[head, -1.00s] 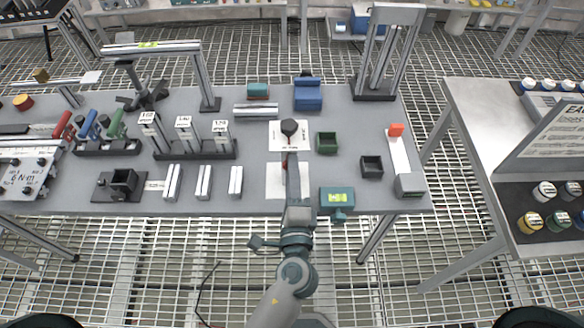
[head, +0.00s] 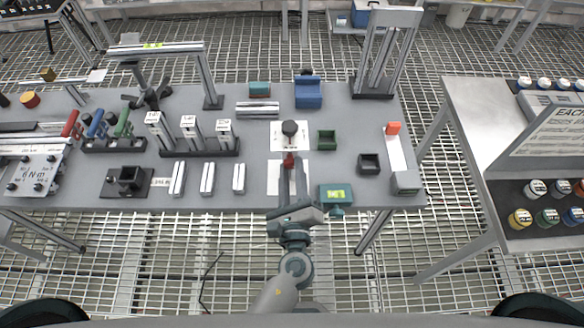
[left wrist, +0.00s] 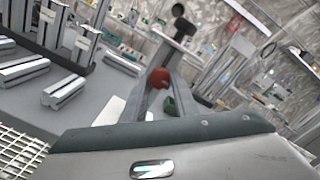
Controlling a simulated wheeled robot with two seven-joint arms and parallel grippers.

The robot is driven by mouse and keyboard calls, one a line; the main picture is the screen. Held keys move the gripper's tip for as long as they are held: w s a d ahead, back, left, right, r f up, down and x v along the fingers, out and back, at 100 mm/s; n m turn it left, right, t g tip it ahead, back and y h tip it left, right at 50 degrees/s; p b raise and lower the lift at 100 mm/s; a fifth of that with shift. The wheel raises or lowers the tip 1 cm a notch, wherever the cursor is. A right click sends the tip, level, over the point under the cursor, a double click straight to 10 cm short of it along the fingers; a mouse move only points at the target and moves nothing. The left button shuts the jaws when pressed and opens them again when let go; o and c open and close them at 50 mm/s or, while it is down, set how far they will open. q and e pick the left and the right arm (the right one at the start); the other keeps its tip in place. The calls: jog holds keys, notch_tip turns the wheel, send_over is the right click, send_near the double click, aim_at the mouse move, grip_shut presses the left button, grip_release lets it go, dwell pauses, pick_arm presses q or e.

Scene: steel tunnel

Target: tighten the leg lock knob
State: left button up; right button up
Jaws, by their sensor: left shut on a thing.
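A small red knob (head: 289,160) is at the fingertips of my left gripper (head: 290,166), above the front middle of the bench. In the left wrist view the red knob (left wrist: 158,78) sits between the two fingertips, and the gripper is shut on it. I cannot tell from a label which is the leg lock knob. My right gripper is not in view.
A green open box (head: 326,140) and a teal block with a yellow-green label (head: 336,195) are right of the gripper. Silver bars (head: 207,178) lie to the left. A blue block (head: 307,93) stands behind. A second table (head: 470,130) is at the right.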

pick_arm(q)
jog(key=shift+f, duration=0.1)
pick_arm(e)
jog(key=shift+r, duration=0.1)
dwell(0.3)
pick_arm(q)
jog(key=o, duration=1.1)
jog(key=shift+c, duration=0.2)
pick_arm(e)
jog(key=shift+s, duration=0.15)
